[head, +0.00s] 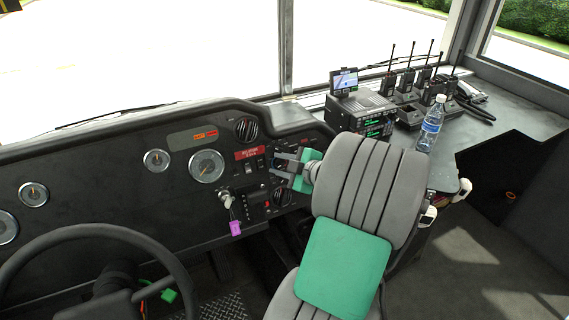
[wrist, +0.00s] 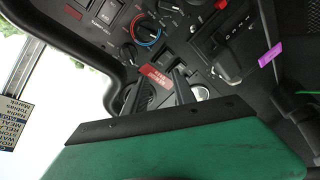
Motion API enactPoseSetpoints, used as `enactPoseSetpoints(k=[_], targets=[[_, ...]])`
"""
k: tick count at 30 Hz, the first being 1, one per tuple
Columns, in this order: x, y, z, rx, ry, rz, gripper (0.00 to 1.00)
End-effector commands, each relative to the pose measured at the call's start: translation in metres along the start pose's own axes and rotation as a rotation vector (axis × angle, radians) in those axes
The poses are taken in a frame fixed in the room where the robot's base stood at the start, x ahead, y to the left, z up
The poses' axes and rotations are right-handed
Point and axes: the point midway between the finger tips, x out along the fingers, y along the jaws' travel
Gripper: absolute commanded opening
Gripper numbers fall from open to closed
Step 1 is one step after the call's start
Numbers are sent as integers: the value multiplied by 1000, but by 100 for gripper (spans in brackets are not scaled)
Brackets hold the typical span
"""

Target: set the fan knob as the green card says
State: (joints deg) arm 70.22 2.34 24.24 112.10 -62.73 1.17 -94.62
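In the wrist view, a round knob (wrist: 148,32) with a blue and red ring is on the dark panel. A smaller dark knob (wrist: 127,54) is beside it. I cannot tell which is the fan knob. My gripper (head: 274,166) is at the dashboard, right of the red-labelled switches, and hides part of the panel. In the wrist view my gripper (wrist: 165,70) is open and empty, with its two dark fingers apart. The ringed knob lies beyond the fingertips, not between them. I cannot make out a readable green card.
The dashboard has gauges (head: 206,166), round vents (head: 246,130) and a purple tag (head: 236,228). The steering wheel (head: 95,232) is at lower left. Radios (head: 365,115) and a water bottle (head: 431,124) stand on the right counter. A lettered list (wrist: 14,126) shows at the wrist view's left.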

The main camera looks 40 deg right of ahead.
Motion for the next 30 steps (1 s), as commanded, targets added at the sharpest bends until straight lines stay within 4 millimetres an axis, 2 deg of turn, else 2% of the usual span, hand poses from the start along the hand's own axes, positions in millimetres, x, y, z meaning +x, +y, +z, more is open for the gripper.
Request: enactPoseSetpoints(k=[1,3,5,8,15,18,27,30], targets=[[-12,9,26,-29,0,74,32],[-24,23,40,-73,2,143,32],[-28,29,44,-93,2,172,32],[-19,34,42,-103,6,179,32],[26,41,41,-102,6,174,32],[39,43,41,-101,5,175,32],[46,44,42,-101,2,177,32],[46,44,42,-101,2,176,25]])
